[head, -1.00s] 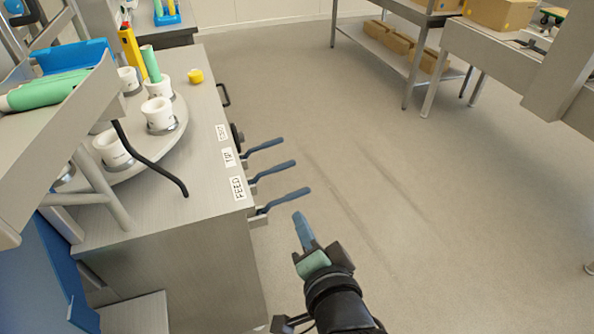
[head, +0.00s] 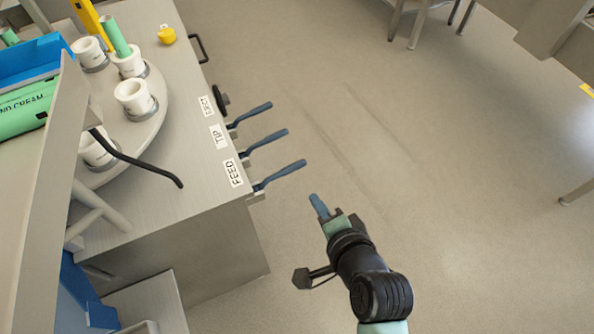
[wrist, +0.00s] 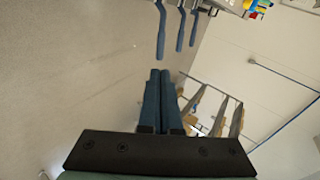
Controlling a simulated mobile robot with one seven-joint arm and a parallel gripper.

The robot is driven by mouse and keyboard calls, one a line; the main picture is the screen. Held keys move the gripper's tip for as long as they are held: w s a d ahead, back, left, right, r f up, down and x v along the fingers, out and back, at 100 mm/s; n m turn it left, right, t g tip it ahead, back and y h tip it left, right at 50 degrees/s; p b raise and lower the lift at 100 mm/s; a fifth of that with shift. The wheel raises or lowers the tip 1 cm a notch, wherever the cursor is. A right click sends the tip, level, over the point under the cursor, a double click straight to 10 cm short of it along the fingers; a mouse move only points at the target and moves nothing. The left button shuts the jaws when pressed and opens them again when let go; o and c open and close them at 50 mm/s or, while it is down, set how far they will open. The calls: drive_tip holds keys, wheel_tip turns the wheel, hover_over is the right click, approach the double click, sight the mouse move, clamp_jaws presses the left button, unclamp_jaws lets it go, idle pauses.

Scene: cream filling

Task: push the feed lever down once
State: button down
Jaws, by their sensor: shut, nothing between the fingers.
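The feed lever (head: 280,176) is a blue handle sticking out to the right from the side of the metal machine, beside the label FEED (head: 233,173). It is the nearest of three similar levers. My gripper (head: 317,203) is shut and empty, its blue fingers below and right of the lever's tip in the head view, apart from it. In the wrist view, my gripper's fingers (wrist: 160,76) lie together, pointing up the picture toward the levers. The nearest lever there, apparently the feed lever (wrist: 161,35), hangs just beyond the fingertips with a small gap.
The TIP lever (head: 265,143) and a third lever (head: 250,115) stand close behind the feed lever. A black bent rod (head: 140,163) reaches over the machine top (head: 185,140). White cups (head: 134,98) stand on a round turntable. The floor right of the levers is clear.

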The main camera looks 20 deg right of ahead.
sight(294, 170)
drive_tip(key=b+x, duration=0.1)
drive_tip(key=x, duration=1.3)
drive_tip(key=shift+b, duration=0.3)
drive_tip(key=shift+f, duration=0.1)
drive_tip(key=shift+d+f, duration=0.2)
drive_tip(key=shift+f, duration=0.05)
drive_tip(key=shift+d+f+m+y, duration=0.1)
drive_tip(key=shift+m+y, duration=0.2)
wheel_tip(294, 170, down, 9)
drive_tip(key=d+m+y+b, duration=0.1)
drive_tip(key=m+y+b, duration=0.4)
drive_tip(key=y+b, duration=0.1)
drive_tip(key=shift+b, duration=0.55)
drive_tip(key=shift+w+r, duration=0.1)
drive_tip(key=shift+r, duration=0.2)
